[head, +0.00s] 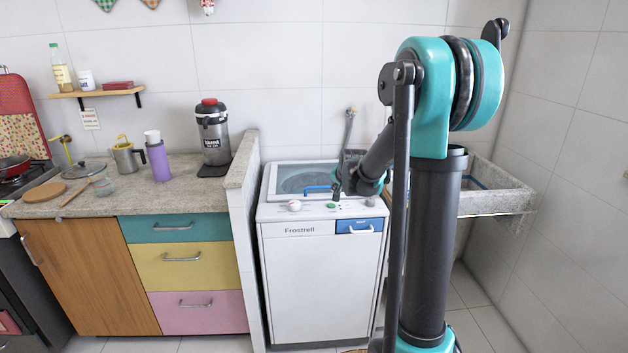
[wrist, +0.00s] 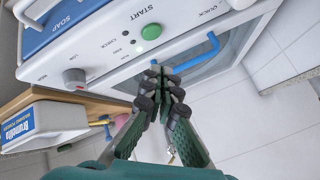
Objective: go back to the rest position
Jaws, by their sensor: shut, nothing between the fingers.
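My gripper (wrist: 162,74) is shut and empty; its dark green fingers meet at the tips in the wrist view. In the head view my gripper (head: 336,190) is small, at the end of my folded arm, over the control panel of the white washing machine (head: 322,275). In the wrist view the fingertips appear near the green START button (wrist: 151,31) and the blue lid handle (wrist: 200,54); I cannot tell the exact gap. The lid (head: 303,180) looks closed.
A stone sink (head: 490,203) is behind my arm at right. A powder box (wrist: 45,125) shows in the wrist view.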

